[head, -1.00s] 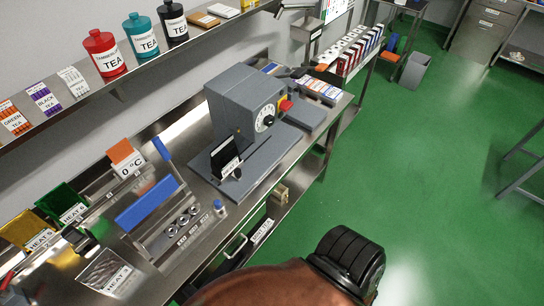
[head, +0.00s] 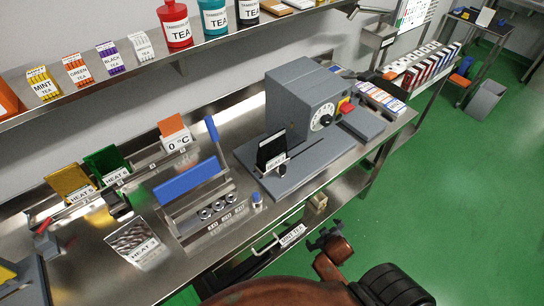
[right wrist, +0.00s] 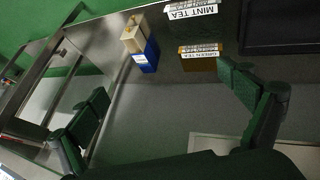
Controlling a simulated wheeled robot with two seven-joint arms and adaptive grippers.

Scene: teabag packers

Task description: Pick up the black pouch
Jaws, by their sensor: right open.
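A black pouch (head: 271,150) with a white label stands upright on the grey base of the dial machine (head: 300,105), on the steel bench. My right gripper (head: 325,240) is at the bench's front edge, to the right of and in front of the pouch, apart from it. In the right wrist view its two dark fingers (right wrist: 168,108) are spread wide with nothing between them. I cannot make out the pouch for sure in that view. My left gripper is not in view.
Under the bench, the wrist view shows a blue and beige box (right wrist: 143,48) and a green tea box (right wrist: 200,55).

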